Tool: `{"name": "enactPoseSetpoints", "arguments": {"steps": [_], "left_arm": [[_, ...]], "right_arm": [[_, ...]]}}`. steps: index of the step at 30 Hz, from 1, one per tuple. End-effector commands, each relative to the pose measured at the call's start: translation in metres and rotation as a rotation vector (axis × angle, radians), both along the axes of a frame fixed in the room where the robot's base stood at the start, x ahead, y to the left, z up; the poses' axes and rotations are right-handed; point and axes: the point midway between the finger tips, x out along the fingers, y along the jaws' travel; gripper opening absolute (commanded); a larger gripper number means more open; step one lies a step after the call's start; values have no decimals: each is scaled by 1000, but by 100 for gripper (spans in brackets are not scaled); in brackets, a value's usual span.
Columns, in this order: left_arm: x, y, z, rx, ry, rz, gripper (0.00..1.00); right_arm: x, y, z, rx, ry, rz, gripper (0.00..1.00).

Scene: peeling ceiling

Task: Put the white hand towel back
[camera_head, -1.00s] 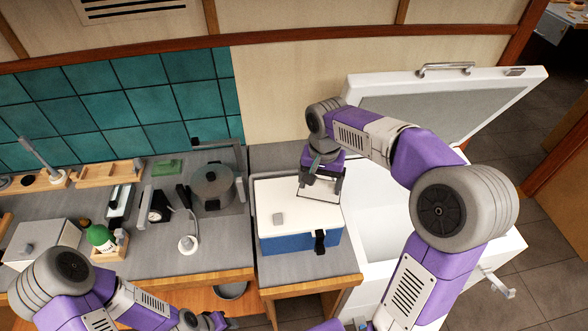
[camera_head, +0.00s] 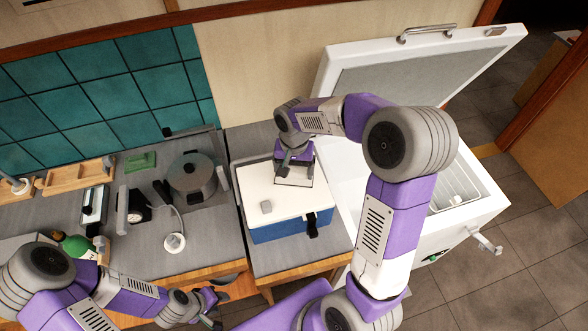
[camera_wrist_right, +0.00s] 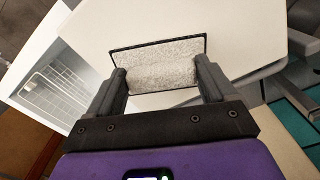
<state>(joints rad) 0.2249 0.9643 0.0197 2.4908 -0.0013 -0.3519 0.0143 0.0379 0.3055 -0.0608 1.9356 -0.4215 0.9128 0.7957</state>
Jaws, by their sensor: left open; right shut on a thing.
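The white hand towel (camera_wrist_right: 165,68) is a rough-textured white piece between the fingers of my right gripper in the right wrist view, with a thin dark edge around its far part. My right gripper (camera_wrist_right: 163,84) is shut on it. In the head view my right gripper (camera_head: 294,178) is over the back right part of a cooler's white lid (camera_head: 265,192); the towel is too small there to make out clearly. I cannot tell whether the towel touches the lid. My left gripper (camera_head: 212,306) is open and empty at the bottom, in front of the counter.
The cooler's blue body (camera_head: 290,228) stands on a grey counter. An open white chest freezer (camera_head: 478,212) with a wire basket (camera_head: 455,187) is to the right, its lid (camera_head: 420,75) raised. A pot (camera_head: 192,178), a lamp (camera_head: 174,243) and wooden trays (camera_head: 76,176) occupy the left counter.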

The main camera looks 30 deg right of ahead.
Motion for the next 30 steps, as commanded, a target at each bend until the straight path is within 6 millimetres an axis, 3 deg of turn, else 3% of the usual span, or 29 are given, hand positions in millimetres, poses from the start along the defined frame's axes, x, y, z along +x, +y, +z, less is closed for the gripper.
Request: {"name": "enactPoseSetpoints", "arguments": {"steps": [12,13,15,25,30], "left_arm": [[0,0,-4,0,0,0,43],[0,0,-3,0,0,0,43],[0,0,-3,0,0,0,43],[0,0,2,0,0,0,43],[0,0,3,0,0,0,43]], "right_arm": [[0,0,-7,0,-1,1,17],[0,0,-6,0,-1,1,88],[0,0,-5,0,-1,1,99],[0,0,0,0,-1,0,100],[2,0,28,-2,-7,1,100]]}}
